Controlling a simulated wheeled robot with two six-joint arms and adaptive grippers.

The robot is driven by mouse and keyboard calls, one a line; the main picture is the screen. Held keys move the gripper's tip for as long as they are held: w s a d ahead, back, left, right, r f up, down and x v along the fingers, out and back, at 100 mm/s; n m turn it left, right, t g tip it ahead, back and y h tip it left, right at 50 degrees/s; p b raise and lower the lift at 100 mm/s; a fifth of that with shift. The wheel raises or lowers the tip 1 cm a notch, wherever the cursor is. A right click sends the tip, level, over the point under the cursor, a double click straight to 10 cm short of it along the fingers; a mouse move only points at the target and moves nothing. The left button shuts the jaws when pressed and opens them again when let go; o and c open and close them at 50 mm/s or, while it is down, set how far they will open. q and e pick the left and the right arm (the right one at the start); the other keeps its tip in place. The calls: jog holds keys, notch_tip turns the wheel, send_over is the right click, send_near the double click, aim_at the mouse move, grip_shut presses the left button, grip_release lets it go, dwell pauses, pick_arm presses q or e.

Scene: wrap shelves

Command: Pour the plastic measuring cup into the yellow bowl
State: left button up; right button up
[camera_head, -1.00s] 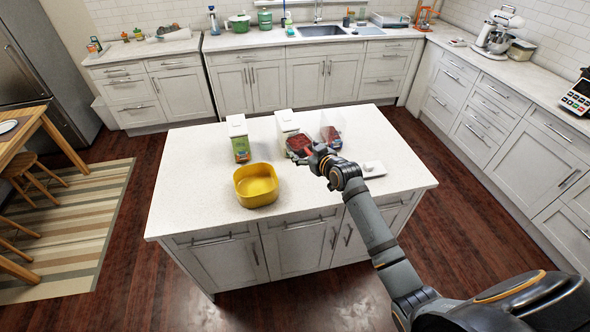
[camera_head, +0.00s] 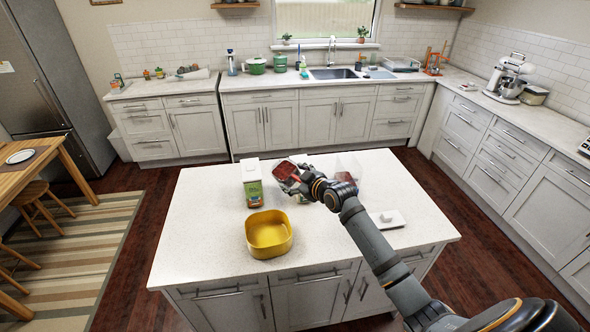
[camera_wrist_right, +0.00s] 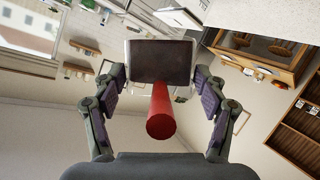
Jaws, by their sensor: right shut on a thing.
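The yellow bowl (camera_head: 268,240) stands upright on the white island, left of its middle, and looks empty. My right gripper (camera_head: 294,183) is shut on the measuring cup (camera_head: 284,170), which has dark red in it or showing through it. The cup is above the island, behind and a little right of the bowl, and looks tilted. In the right wrist view, the cup (camera_wrist_right: 160,62) and its red handle (camera_wrist_right: 160,115) lie between the two fingers (camera_wrist_right: 160,92). My left gripper is out of view.
A green-and-white carton (camera_head: 252,184) stands on the island left of the cup. A clear container (camera_head: 347,165) stands behind my right arm, partly hidden. A white lid (camera_head: 387,219) lies at the right. The island's left part and front edge are clear.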

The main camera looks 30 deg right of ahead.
notch_tip(320, 180, down, 10)
jog(key=s+a+n+t+h+b, duration=0.1)
jog(key=a+n+b, duration=0.1)
jog(key=b, duration=0.6)
jog(key=shift+a+n+h, duration=0.35)
jog(key=shift+n+h, duration=0.05)
jog(key=shift+n, duration=0.3)
jog(key=shift+s+a+f+n+t+h+b, duration=0.1)
jog(key=shift+a+f+n+t+h+b, duration=0.15)
jog(key=shift+f+n+b, duration=0.45)
jog(key=shift+s+a+f+n+t+h+b, duration=0.15)
jog(key=shift+f+n+t+b, duration=0.3)
jog(key=shift+b, duration=0.35)
dwell(0.5)
jog(key=shift+s+a+f+n+t+h+b, duration=0.15)
jog(key=shift+a+f+n+t+b, duration=0.15)
jog(key=shift+n+b, duration=0.3)
jog(key=shift+w+a+f+n+t+h+b, duration=0.1)
jog(key=shift+f+n+t+h+b, duration=0.1)
jog(key=shift+f+n+b, duration=0.35)
jog(key=shift+s+a+f+n+t+h+b, duration=0.1)
jog(key=shift+a+f+n+t+h+b, duration=0.1)
jog(key=shift+n+b, duration=0.5)
dwell(2.2)
